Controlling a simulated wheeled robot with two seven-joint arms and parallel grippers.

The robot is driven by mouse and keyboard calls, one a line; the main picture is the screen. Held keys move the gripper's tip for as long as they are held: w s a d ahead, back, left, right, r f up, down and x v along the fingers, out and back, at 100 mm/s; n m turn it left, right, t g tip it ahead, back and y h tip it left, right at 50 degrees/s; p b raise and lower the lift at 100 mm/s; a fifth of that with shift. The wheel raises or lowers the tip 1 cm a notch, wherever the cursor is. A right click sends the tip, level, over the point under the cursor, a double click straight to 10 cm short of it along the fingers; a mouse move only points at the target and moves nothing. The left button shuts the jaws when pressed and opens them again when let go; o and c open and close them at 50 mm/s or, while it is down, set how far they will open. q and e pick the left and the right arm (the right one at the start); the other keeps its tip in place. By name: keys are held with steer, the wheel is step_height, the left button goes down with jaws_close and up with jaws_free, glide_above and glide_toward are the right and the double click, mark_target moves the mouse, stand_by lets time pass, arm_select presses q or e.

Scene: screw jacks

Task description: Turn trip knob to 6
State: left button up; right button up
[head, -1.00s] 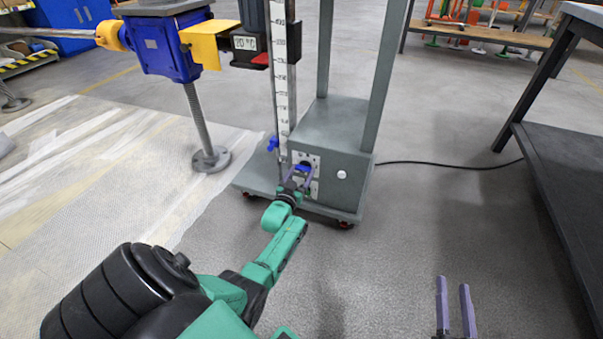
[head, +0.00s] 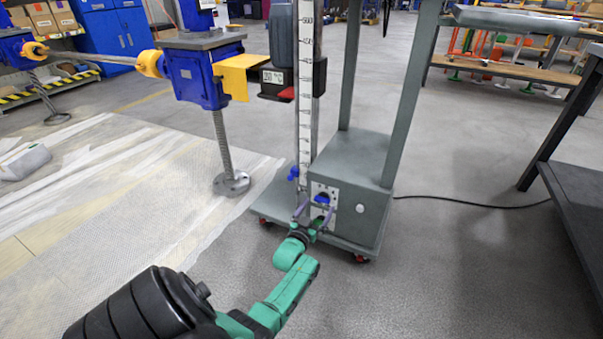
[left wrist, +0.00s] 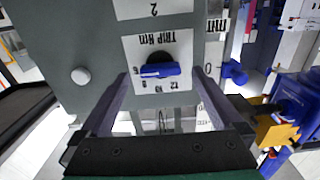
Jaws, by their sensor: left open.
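The trip knob is a blue bar knob (left wrist: 160,70) on a white plate (left wrist: 178,47) lettered "TRIP MM", upside down in the left wrist view. Small numbers ring it; its exact setting is not readable. In the head view the knob (head: 322,198) is on the front of the grey cart's box (head: 345,170). My left gripper (head: 314,212) is open in front of the plate. In the left wrist view its fingers (left wrist: 162,82) stand either side of the knob, with gaps showing. I cannot tell how deep they reach. My right gripper is out of view.
A white button (head: 360,208) is right of the plate. A blue knob (head: 292,173) is beside the ruled column (head: 304,100). A blue screw jack (head: 195,75) stands left. A cable (head: 470,202) runs right toward a dark bench (head: 575,215).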

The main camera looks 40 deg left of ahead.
arm_select(q)
steer(key=shift+s+r, duration=0.1)
steer(key=shift+s, duration=0.15)
steer(key=p+v, duration=0.5)
steer(key=v, duration=0.6)
steer(key=shift+s+d, duration=0.2)
steer(key=shift+s, duration=0.15)
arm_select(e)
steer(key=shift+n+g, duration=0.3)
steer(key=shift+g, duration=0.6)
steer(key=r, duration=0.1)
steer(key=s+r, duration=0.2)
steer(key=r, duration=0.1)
